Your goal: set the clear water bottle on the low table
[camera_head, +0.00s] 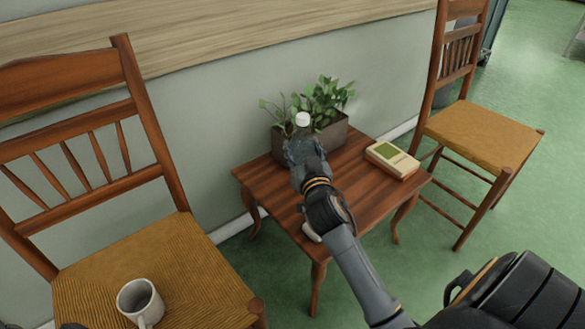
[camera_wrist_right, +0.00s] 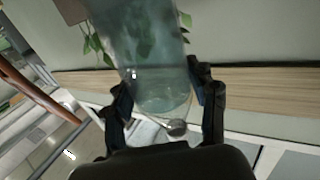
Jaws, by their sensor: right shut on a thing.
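The clear water bottle (camera_head: 303,121) has a white cap and stands out in front of the planter in the head view. My right gripper (camera_head: 306,168) is shut on its body, over the low table. In the wrist view the see-through bottle (camera_wrist_right: 160,65) sits between the two dark fingers of my right gripper (camera_wrist_right: 166,98). The low table (camera_head: 270,181) is reddish-brown wood with curved legs. My arm hides the bottle's base in the head view, so I cannot tell whether it touches the tabletop.
A leafy plant in a grey-brown planter (camera_head: 331,138) stands at the table's back. A cream box with a green panel (camera_head: 392,159) lies at the right. Wooden chairs flank the table; the left chair (camera_head: 190,262) holds a white mug (camera_head: 139,300). The table's left front is bare.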

